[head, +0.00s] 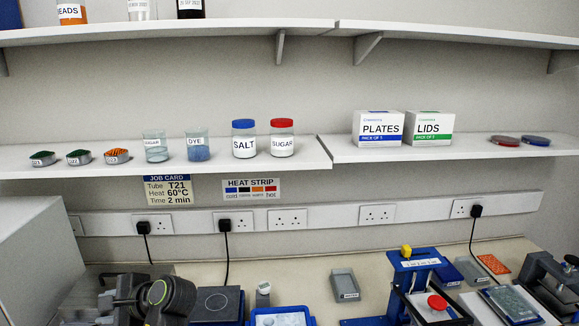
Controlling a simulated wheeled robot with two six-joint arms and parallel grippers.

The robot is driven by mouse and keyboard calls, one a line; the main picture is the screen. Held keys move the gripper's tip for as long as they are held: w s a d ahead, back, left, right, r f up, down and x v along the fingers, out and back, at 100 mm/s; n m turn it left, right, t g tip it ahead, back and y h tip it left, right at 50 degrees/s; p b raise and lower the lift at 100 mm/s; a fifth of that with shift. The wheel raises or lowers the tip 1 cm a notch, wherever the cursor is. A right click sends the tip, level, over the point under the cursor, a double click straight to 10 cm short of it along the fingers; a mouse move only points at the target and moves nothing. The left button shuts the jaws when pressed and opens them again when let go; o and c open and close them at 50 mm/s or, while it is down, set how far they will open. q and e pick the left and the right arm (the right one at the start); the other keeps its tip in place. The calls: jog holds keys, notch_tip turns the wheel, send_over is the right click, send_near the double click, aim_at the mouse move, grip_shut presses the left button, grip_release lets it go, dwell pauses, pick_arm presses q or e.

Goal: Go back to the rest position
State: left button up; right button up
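A dark jointed shape with a green ring shows at the bottom left in the head view. It may be part of my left arm, but I cannot make out two fingertips on it or whether it holds anything. I see no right gripper that I can be sure of. The dark grey shape at the right edge looks like bench equipment, and I cannot tell for certain. The bench (305,268) runs along the bottom, cut off by the frame.
The shelf above holds the salt jar (244,146), sugar jar (282,146), plates box (378,128) and lids box (429,128).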

pick_arm(q)
jog(key=s+d+f+n+t+h, duration=0.15)
jog(key=s+f+n+h, duration=0.4)
jog(key=s+f, duration=1.05)
jog(key=s+d+f+n+h, duration=0.1)
jog(key=s+d+n+h, duration=0.2)
jog(key=s, duration=0.4)
jog(key=s+d+f+n+h, duration=0.1)
jog(key=s+d+n+h, duration=0.15)
jog(key=s, duration=0.55)
notch_tip(320, 180, down, 30)
jog(key=g+b, duration=0.2)
jog(key=b, duration=0.4)
jog(key=s+f+b, duration=0.2)
jog(key=s+f, duration=0.5)
jog(key=f, duration=0.4)
jog(key=s+f+b, duration=0.3)
jog(key=s+f, duration=0.5)
jog(key=f, duration=0.3)
jog(key=shift+s+d+f+n+g+h+b, duration=0.15)
jog(key=shift+d+f+n+g+h+b, duration=0.2)
jog(key=shift+d+f+n+h, duration=0.1)
pick_arm(e)
notch_tip(320, 180, down, 12)
jog(key=shift+s+r, duration=0.15)
jog(key=shift+s, duration=0.1)
jog(key=shift+d, duration=0.1)
